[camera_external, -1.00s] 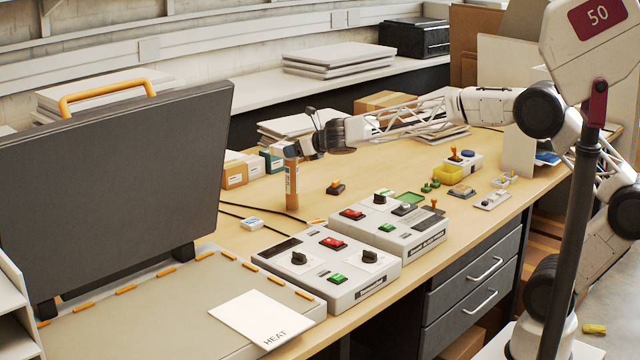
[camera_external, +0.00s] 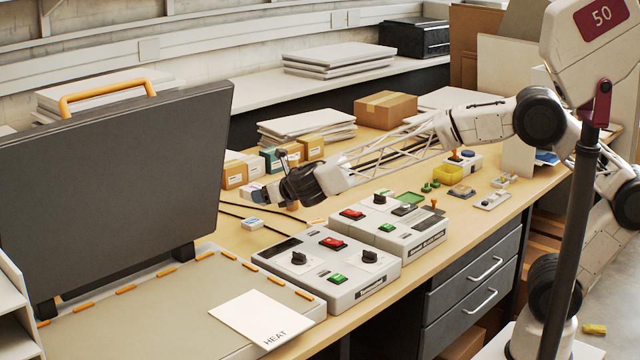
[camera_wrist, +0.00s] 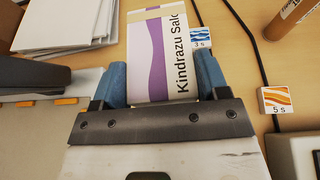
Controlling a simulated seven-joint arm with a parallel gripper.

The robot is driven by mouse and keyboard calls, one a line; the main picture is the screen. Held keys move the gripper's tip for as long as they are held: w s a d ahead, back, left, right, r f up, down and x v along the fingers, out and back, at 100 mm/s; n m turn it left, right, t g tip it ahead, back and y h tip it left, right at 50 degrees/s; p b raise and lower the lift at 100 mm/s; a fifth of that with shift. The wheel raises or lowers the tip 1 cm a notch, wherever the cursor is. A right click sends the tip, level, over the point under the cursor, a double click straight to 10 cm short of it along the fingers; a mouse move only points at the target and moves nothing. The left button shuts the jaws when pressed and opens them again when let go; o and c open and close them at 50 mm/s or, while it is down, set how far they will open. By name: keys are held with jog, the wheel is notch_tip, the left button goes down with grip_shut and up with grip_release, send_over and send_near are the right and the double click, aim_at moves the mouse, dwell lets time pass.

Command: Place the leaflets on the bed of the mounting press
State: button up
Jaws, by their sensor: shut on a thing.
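A white and purple leaflet stack (camera_wrist: 160,60) with "Kindrazu" lettering and a cream band at its far end lies between my gripper's blue fingers in the wrist view. My gripper (camera_wrist: 160,84) is shut on it. In the external view my gripper (camera_external: 258,194) is low over the table, right of the press lid; the leaflets cannot be made out clearly there. The mounting press stands at left: its dark lid (camera_external: 115,190) is raised, and its flat grey bed (camera_external: 150,315) has orange dashes along the edge. A white HEAT card (camera_external: 262,318) lies on the bed's front right corner.
Two control boxes (camera_external: 325,262) (camera_external: 392,232) with buttons and knobs stand right of the bed. A "5 s" block (camera_wrist: 277,100), a "3 s" block (camera_wrist: 200,40) and a brown tube (camera_wrist: 288,18) are near my gripper. Small cartons (camera_external: 235,174) stand behind.

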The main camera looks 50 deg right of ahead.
jog(key=shift+m+h, duration=0.4)
jog(key=s+a+f, duration=0.1)
jog(key=s+a, duration=0.4)
jog(key=a, duration=0.2)
jog(key=s+a+f, duration=0.1)
jog(key=s+a, duration=0.5)
jog(key=a, duration=0.2)
jog(key=s+a+f, duration=0.1)
jog(key=s+a, duration=0.4)
jog(key=a, duration=0.2)
jog(key=shift+s+a+f, duration=0.2)
jog(key=shift+f, duration=0.2)
jog(key=s+a, duration=0.5)
jog(key=s, duration=0.1)
jog(key=s+a, duration=0.5)
jog(key=s, duration=0.1)
jog(key=s+a, duration=0.5)
jog(key=s, duration=0.1)
jog(key=shift+s+a+f, duration=0.1)
jog(key=shift+s+f, duration=0.15)
jog(key=shift+f, duration=0.1)
send_over(181, 341)
jog(key=shift+f, duration=0.7)
jog(key=shift+f, duration=1.75)
jog(key=shift+f, duration=0.1)
